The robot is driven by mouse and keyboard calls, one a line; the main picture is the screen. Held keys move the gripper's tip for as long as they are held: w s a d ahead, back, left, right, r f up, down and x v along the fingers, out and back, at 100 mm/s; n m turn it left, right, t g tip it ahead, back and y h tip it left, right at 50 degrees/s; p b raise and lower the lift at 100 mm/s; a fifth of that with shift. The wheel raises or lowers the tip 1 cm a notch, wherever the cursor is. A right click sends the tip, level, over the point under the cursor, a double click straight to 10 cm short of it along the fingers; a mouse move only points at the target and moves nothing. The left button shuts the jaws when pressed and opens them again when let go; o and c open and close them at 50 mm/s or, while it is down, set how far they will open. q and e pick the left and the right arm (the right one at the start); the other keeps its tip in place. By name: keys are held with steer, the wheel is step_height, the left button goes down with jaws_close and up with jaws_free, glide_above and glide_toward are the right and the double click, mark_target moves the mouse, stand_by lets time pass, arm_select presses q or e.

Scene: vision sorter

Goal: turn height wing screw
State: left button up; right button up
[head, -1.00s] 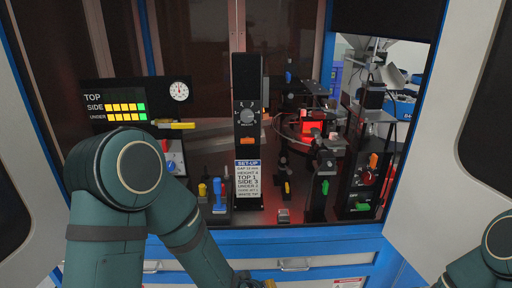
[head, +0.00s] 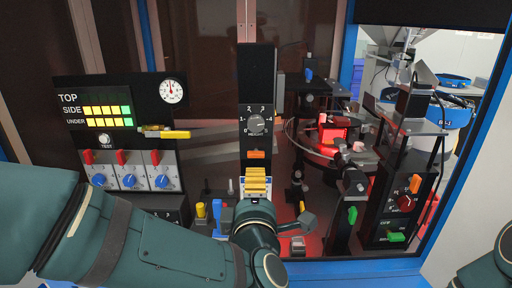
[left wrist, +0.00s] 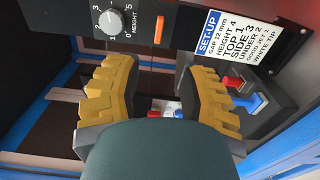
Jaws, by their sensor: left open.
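A grey HEIGHT dial (head: 256,124) sits on the black upright post (head: 257,85), its scale numbers around it. An orange wing-like piece (head: 256,154) sits on the post just below the dial. In the left wrist view the dial (left wrist: 109,21) and the orange piece (left wrist: 159,30) are at the top, beyond the fingertips. My left gripper (head: 256,180), with yellow ridged fingers, is in front of the post, just below the orange piece. In the left wrist view its fingers (left wrist: 162,68) are apart with nothing held. My right gripper is out of view.
The SET-UP card (left wrist: 223,40) is right of the fingers. A display panel (head: 103,110) with red and blue switches stands at the left. A red-lit turntable (head: 330,135) and a post with a green handle (head: 352,214) are at the right.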

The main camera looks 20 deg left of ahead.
mark_target(256, 156)
arm_select(q)
steer(key=p+x, duration=0.2)
steer(key=x, duration=1.1)
steer(key=shift+w+p, duration=0.2)
steer(key=shift+p, duration=0.1)
jaws_close()
